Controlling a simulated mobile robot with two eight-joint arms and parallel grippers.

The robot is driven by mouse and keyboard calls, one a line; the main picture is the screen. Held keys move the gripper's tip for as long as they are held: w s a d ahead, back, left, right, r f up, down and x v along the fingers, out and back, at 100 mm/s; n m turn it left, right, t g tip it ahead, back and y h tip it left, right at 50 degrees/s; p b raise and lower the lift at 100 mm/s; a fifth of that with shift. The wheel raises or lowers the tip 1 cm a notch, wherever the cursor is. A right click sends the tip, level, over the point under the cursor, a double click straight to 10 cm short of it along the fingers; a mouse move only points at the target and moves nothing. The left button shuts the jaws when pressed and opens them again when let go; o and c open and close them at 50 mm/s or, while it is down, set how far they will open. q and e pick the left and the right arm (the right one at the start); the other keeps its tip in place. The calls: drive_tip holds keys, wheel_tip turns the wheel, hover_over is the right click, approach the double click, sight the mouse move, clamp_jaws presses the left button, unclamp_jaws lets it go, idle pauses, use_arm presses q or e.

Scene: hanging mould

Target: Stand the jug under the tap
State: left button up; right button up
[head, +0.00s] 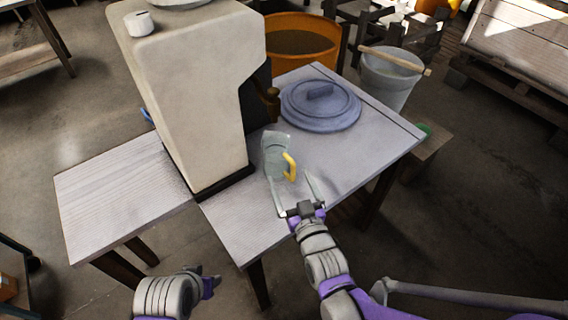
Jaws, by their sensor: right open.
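The clear greenish jug (274,150) with a yellow handle stands upright on the grey wooden table, close to the cream dispenser's lower right side. Its handle points toward the right and the front. A dark brass tap (272,97) juts from the dispenser's right side, behind and above the jug. My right gripper (289,177) is open, its two thin fingers pointing at the jug with the handle near the gap between them. I cannot tell whether they touch the jug. My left gripper (210,283) is low, in front of the table; its jaws are unclear.
The tall cream dispenser (195,90) stands on the table (375,150). A blue-grey round lid (320,108) lies behind the jug to the right. An orange tub (302,38) and a grey bucket (388,82) stand behind the table. The tabletop right of the jug is clear.

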drive_tip(key=s+d, duration=0.1)
drive_tip(key=s+d+f+g+h, duration=0.1)
drive_tip(key=d, duration=0.1)
drive_tip(key=s+d+f+g, duration=0.1)
drive_tip(key=shift+s+d+f+m+h, duration=0.15)
drive_tip(key=shift+d+f+m+h, duration=0.05)
drive_tip(key=shift+f+m+h, duration=0.1)
drive_tip(key=s+d+f+m+g+h, duration=0.1)
drive_tip(key=s+d+f+g, duration=0.2)
drive_tip(key=s+d+g, duration=0.2)
drive_tip(key=s+d+f+m+g+h, duration=0.1)
drive_tip(key=s+d+g, duration=0.4)
drive_tip(key=s, duration=0.7)
wheel_tip(320, 180, down, 2)
drive_tip(key=shift+s+d+f+m+h, duration=0.1)
drive_tip(key=shift+s+d+m+h, duration=0.25)
drive_tip(key=shift+d+h, duration=0.35)
drive_tip(key=shift+w+a, duration=0.1)
drive_tip(key=shift+w, duration=0.05)
drive_tip(key=shift+c, duration=0.3)
